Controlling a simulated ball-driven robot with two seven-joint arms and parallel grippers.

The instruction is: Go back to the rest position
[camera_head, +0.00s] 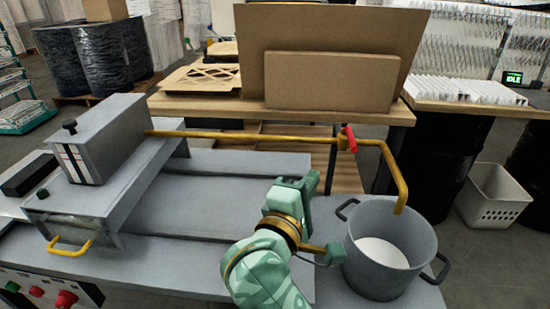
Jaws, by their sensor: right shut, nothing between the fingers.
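My right gripper (308,184) is shut and empty, at the end of my green arm that comes in from the bottom. It is above the grey work surface, left of the metal pot. No part of my left gripper is in view. The grey pot (366,262) has two dark handles and white contents. A yellow pipe (240,135) with a red valve handle (350,139) runs from the grey machine box (105,138) and bends down over the pot.
The grey bench (225,222) has free room left of my arm. A yellow handle (70,247) and control buttons (66,299) are at lower left. Cardboard sheets (332,82) stand on a wooden table behind. A white basket (492,195) is on the floor at right.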

